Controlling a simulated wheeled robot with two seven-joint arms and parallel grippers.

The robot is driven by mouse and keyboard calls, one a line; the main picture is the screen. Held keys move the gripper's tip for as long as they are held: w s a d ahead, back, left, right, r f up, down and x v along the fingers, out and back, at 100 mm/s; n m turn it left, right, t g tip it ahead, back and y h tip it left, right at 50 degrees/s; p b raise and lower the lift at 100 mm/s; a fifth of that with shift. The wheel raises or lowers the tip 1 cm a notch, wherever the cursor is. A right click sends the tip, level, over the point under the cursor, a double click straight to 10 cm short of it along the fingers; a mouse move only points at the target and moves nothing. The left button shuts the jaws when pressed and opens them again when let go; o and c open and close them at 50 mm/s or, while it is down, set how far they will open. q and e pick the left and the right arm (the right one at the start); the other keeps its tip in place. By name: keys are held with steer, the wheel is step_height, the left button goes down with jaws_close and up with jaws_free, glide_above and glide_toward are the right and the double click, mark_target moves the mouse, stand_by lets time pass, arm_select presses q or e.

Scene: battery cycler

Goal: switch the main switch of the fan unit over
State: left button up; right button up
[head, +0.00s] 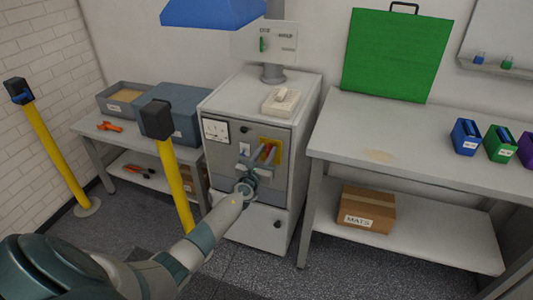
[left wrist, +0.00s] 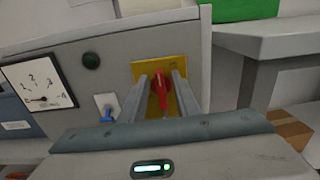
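The fan unit is a grey cabinet (head: 303,110) in the middle of the head view. On its front is a yellow plate (head: 279,146) with a red switch handle (head: 268,150), partly hidden by my gripper. In the left wrist view the red handle (left wrist: 161,88) stands roughly upright on the yellow plate (left wrist: 144,71). My left gripper (head: 264,160) is at the plate, its two fingers (left wrist: 162,82) on either side of the handle. Yellow shows between the fingers and the handle, so the gripper looks open. Contact cannot be made out. My right gripper is not in view.
Left of the plate are a small blue toggle (left wrist: 108,113), a dark round button (left wrist: 91,61) and a dial gauge (head: 215,130). A yellow post (head: 174,180) stands before the cabinet's left side. A workbench (head: 410,135) stands to the right.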

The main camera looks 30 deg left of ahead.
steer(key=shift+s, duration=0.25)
arm_select(q)
jaws_close()
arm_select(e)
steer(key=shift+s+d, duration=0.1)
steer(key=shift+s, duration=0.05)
